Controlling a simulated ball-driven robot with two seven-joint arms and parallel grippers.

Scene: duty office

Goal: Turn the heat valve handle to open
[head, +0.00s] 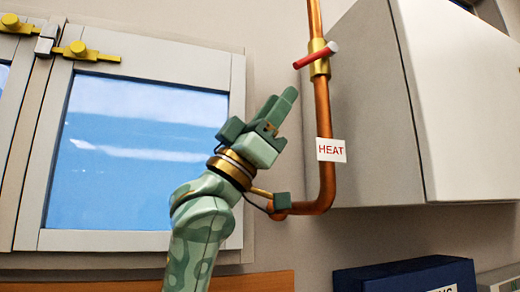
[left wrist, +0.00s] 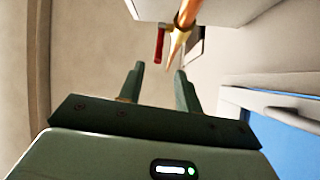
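The white HEAT tag (head: 331,150) hangs at the lower pipe. My right gripper is in neither view.
A grey wall cabinet (head: 370,110) stands close to the right of the pipe. A window (head: 130,150) with yellow latches (head: 85,52) is at the left. A dark blue box (head: 405,275) is at the bottom right. Bare wall lies between window and pipe.

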